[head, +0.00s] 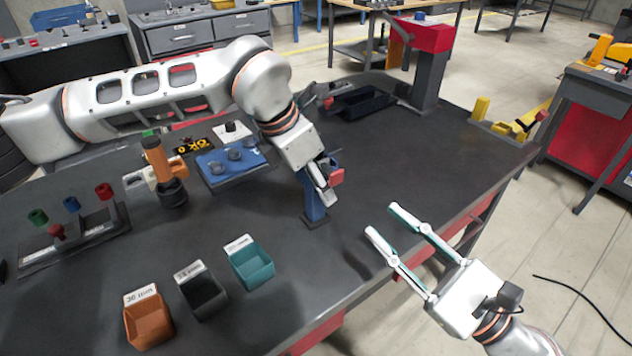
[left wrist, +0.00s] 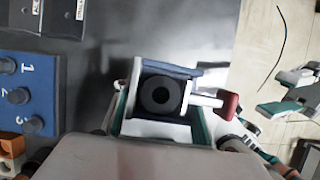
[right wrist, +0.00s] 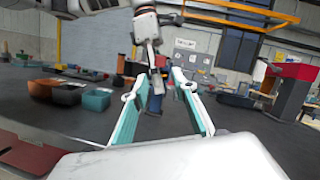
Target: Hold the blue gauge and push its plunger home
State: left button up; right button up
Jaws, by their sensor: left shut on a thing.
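The blue gauge (head: 314,205) stands upright on a dark foot on the bench, partly hidden by my left gripper (head: 325,184). My left gripper is shut on it. In the left wrist view the gauge (left wrist: 182,71) shows a dark round face between the fingers. Its red plunger knob (left wrist: 228,106) sticks out to the right on a pale rod, with rod showing between knob and body. The red knob also shows in the head view (head: 337,177). My right gripper (head: 380,219) is open and empty, apart from the gauge, to its right by the bench's front edge.
Orange (head: 148,322), dark (head: 205,298) and teal (head: 252,268) bins stand at the front left. A red-topped grey stand (head: 428,75) is at the back. The bench right of the gauge is clear.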

jog(key=shift+a+r, duration=0.1)
jog(key=shift+a, duration=0.05)
grip_shut()
jog(key=s+a+r+n+g+h, duration=0.1)
jog(key=s+a+g+h, duration=0.15)
jog(key=a+g, duration=1.2)
jog(key=w+d+r+m+t+h, duration=0.3)
jog(key=d+m+h, duration=0.5)
jog(key=d+h, duration=0.3)
jog(key=shift+y, duration=0.35)
jog(key=shift+w+a+r, duration=0.1)
jog(key=shift+w+a, duration=0.3)
jog(key=shift+w, duration=0.4)
jog(key=shift+w+a, duration=0.4)
jog(key=shift+w, duration=0.35)
jog(key=shift+w+a+r, duration=0.1)
jog(key=shift+w+a, duration=0.3)
jog(key=shift+w, duration=0.4)
